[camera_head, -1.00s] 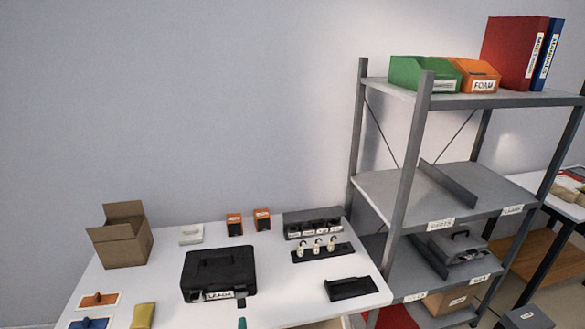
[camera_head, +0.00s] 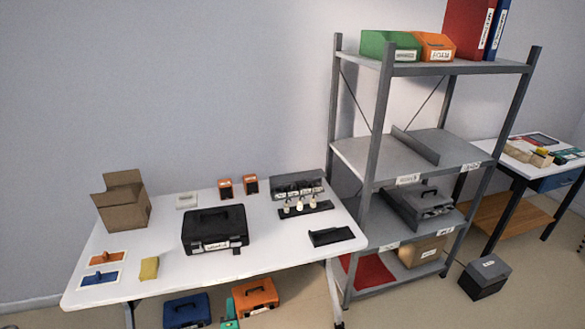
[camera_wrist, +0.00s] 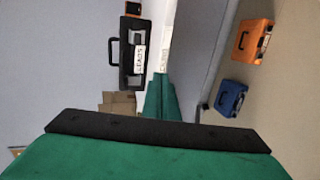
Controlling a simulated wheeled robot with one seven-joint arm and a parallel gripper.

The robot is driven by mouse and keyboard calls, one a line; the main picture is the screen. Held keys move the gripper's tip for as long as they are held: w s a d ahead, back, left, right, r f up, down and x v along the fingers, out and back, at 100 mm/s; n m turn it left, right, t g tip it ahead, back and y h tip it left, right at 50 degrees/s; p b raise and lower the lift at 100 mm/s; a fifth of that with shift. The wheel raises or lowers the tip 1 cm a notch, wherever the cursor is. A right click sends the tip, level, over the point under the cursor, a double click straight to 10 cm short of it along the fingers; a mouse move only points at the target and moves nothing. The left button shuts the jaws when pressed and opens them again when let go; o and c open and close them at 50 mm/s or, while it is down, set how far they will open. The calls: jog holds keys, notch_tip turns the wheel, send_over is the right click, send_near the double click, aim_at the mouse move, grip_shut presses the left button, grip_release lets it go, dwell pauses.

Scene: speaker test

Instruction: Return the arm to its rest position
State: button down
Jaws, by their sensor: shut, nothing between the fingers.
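My gripper (camera_wrist: 160,80) shows in the wrist view as two green fingers lying together, shut and empty, beyond a black bar and a green body. In the head view only a small green part of my gripper (camera_head: 229,308) shows at the bottom edge, in front of the space below the table. The rest of my arm is out of sight there. In the wrist view the fingers appear beside the white table edge, apart from the black case (camera_wrist: 133,55) labelled LEADS.
The white table (camera_head: 290,247) carries the black case (camera_head: 215,230), a cardboard box (camera_head: 122,203) and small parts. Blue (camera_head: 187,311) and orange (camera_head: 256,296) cases are on the floor under it. A grey shelf rack (camera_head: 372,125) stands right; a dark box (camera_head: 485,277) sits on the floor.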

jog(key=s+d+f+m, duration=0.1)
jog(key=s+d+m, duration=0.2)
jog(key=s+d, duration=0.35)
jog(key=s+d+f+m+h, duration=0.1)
jog(key=s+d+m, duration=0.2)
jog(key=s, duration=0.7)
jog(key=s+d+f+m, duration=0.1)
jog(key=s+d+m, duration=0.3)
jog(key=s, duration=0.4)
jog(key=s+d+r+m+h, duration=0.1)
jog(key=s+d+r+m, duration=0.2)
jog(key=s, duration=0.7)
jog(key=s+d+r+m+h, duration=0.1)
jog(key=s+d+r+m, duration=0.2)
jog(key=s+r+m, duration=0.4)
jog(key=s+r, duration=0.2)
jog(key=s, duration=0.1)
jog(key=shift+r+m+t+h, duration=0.25)
jog(key=shift+m+t+h, duration=0.05)
jog(key=shift+m, duration=0.1)
